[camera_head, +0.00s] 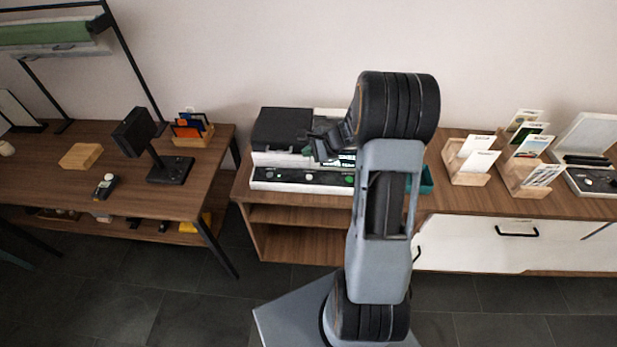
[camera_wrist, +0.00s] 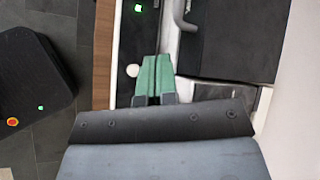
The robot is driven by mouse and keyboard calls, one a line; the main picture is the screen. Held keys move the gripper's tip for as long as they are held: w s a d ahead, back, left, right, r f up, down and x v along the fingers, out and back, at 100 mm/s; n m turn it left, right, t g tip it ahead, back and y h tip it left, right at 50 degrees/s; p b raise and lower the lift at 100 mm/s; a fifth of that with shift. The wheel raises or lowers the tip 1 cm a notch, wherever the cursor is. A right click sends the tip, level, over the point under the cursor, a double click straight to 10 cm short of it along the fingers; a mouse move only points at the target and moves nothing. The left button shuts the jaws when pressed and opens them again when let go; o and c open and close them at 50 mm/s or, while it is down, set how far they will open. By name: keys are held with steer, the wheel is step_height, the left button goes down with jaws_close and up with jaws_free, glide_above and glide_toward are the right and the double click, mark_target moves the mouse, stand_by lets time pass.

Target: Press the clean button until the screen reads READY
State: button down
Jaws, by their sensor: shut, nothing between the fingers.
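The machine (camera_head: 283,128) has a dark lid, a pale body and a control strip along its front, and stands on a wooden cabinet. A small screen (camera_head: 346,159) is partly hidden by my arm; its text is too small to read. A round white button (camera_wrist: 132,71) sits on the dark strip in the wrist view. My gripper (camera_wrist: 157,60) has green fingers, closed together and empty, just right of this button. I cannot tell whether they touch the machine.
Wooden card holders (camera_head: 468,165) and another pale device (camera_head: 588,150) stand to the right. A teal bin (camera_head: 427,180) is close behind my arm. A separate table (camera_head: 140,192) stands left, with a gap of floor between.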

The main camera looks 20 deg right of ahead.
steer(key=b, duration=0.5)
glide_above(309, 178)
step_height(309, 178, down, 7)
steer(key=shift+w+r, duration=0.1)
steer(key=shift+f+b, duration=0.6)
steer(key=shift+f, duration=0.2)
steer(key=shift+f+b, duration=0.85)
steer(key=shift+b, duration=0.2)
stand_by(1.7)
steer(key=shift+r, duration=0.1)
stand_by(0.4)
steer(key=shift+r+p, duration=0.55)
steer(key=shift+r, duration=0.25)
steer(key=shift+r, duration=0.15)
steer(key=shift+r+p, duration=1.75)
steer(key=shift+r, duration=0.65)
